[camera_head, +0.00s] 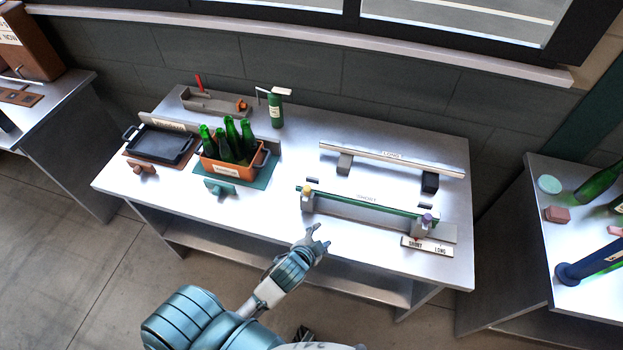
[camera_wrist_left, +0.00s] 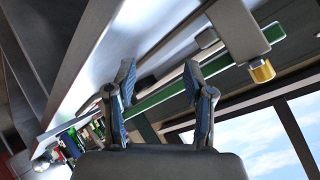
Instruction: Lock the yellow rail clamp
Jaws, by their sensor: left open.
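The yellow clamp knob (camera_head: 307,189) sits on a grey block at the left end of the green rail (camera_head: 365,204), which is labelled SHORT. In the left wrist view the yellow knob (camera_wrist_left: 262,71) is at upper right, beside the green rail (camera_wrist_left: 158,98). My left gripper (camera_head: 318,238) is at the table's front edge, below and slightly right of the yellow knob and apart from it. Its two fingers (camera_wrist_left: 158,82) are spread with nothing held between them. Whether the clamp is locked is too small to tell. My right gripper is not in view.
A purple knob (camera_head: 427,218) sits at the rail's right end. A LONG rail (camera_head: 390,158) lies behind on two blocks. A SHORT/LONG label plate (camera_head: 427,246) is at front right. An orange crate (camera_head: 228,170) of green bottles and a black tray (camera_head: 160,143) stand left. The table front near my gripper is clear.

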